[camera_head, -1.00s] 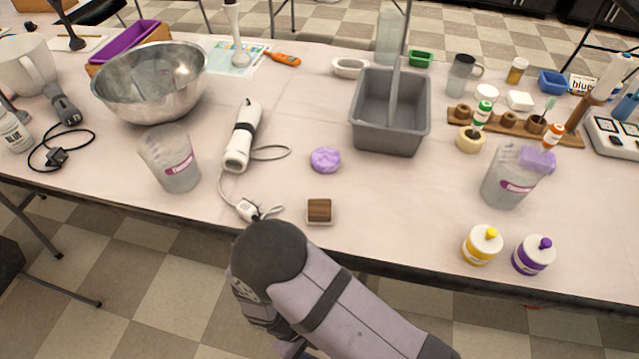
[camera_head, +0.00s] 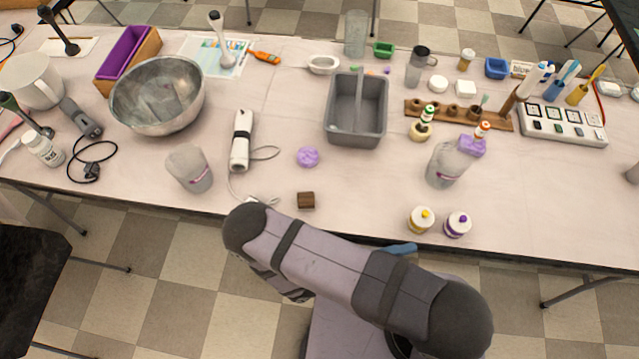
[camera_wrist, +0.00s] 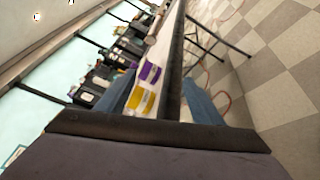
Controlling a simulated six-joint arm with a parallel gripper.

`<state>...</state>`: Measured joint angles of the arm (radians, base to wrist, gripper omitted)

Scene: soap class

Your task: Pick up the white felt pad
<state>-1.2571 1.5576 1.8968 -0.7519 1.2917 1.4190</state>
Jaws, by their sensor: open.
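I cannot tell for sure which item is the white felt pad. In the head view, a small white square item (camera_head: 465,88) lies at the back right, beside a round white piece (camera_head: 437,84); either could be it.
A wooden rack (camera_head: 450,112) and a pitcher (camera_head: 446,165) are at right. A metal bowl (camera_head: 158,95) is at left. The table's front middle has bare patches.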

